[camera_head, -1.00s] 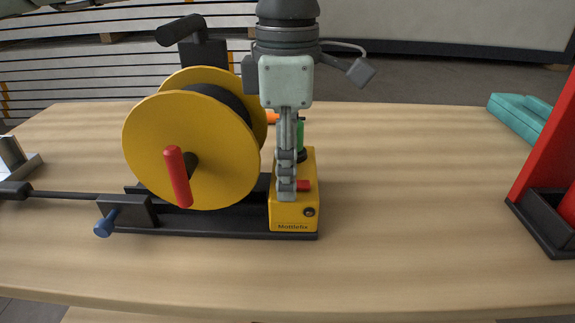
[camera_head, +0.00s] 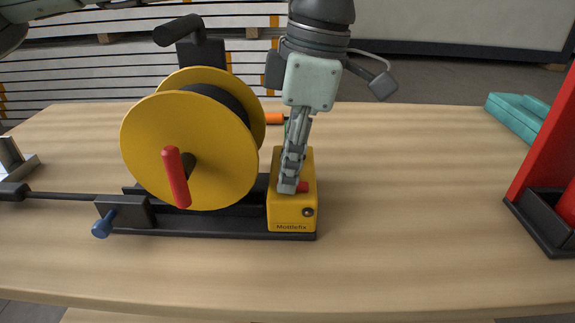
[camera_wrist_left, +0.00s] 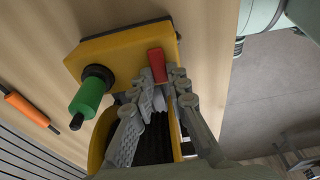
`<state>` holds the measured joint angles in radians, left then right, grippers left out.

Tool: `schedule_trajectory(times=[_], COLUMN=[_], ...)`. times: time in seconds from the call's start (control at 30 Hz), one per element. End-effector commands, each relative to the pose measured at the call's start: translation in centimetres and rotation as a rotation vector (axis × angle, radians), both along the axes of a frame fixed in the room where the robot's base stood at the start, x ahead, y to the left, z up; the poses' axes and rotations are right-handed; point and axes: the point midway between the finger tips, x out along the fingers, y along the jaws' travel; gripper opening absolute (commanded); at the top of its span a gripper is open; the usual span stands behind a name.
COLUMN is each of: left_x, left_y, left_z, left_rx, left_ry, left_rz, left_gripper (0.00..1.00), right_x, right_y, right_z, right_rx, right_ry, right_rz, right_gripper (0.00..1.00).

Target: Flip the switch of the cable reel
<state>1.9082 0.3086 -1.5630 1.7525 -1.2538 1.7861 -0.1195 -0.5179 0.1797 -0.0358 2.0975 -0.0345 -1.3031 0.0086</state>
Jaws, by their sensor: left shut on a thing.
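The cable reel (camera_head: 190,150) stands on the table with yellow discs, a dark drum and a red crank handle (camera_head: 176,178). At its right end is a yellow box (camera_head: 292,215) with a red switch (camera_head: 303,187) on top. In the left wrist view the red switch (camera_wrist_left: 157,64) stands up from the yellow box (camera_wrist_left: 125,52), beside a green knob (camera_wrist_left: 88,97). My left gripper (camera_head: 288,188) reaches down from above, tilted, with its fingertips at the switch. It is shut on the red switch; the fingers partly hide the contact. My right gripper is not in view.
A red and black stand (camera_head: 545,215) and a teal case (camera_head: 515,118) are at the right. An orange-handled tool (camera_wrist_left: 28,108) lies behind the box. The table's front is clear.

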Motion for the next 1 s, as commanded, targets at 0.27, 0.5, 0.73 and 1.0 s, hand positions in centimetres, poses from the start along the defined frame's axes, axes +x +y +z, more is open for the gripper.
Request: schedule_trajectory(times=[0.27,0.5,0.73,1.0], left_x=[0.0,0.0,0.1,0.1], left_y=[0.0,0.0,-0.2,-1.2], left_z=[0.0,0.0,1.2,6.6], left_rx=[-0.001,-0.001,-0.002,-0.003], left_ry=[-0.001,-0.001,-0.002,-0.003], left_rz=[0.000,0.000,0.001,0.000], left_gripper=[0.31,0.36,0.36,0.36], right_x=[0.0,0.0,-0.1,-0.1], right_y=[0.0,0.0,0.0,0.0], right_z=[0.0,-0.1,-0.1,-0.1], right_rx=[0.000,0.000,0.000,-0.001], right_ry=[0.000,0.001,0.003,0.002], right_rz=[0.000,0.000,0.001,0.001], right_gripper=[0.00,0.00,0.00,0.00])
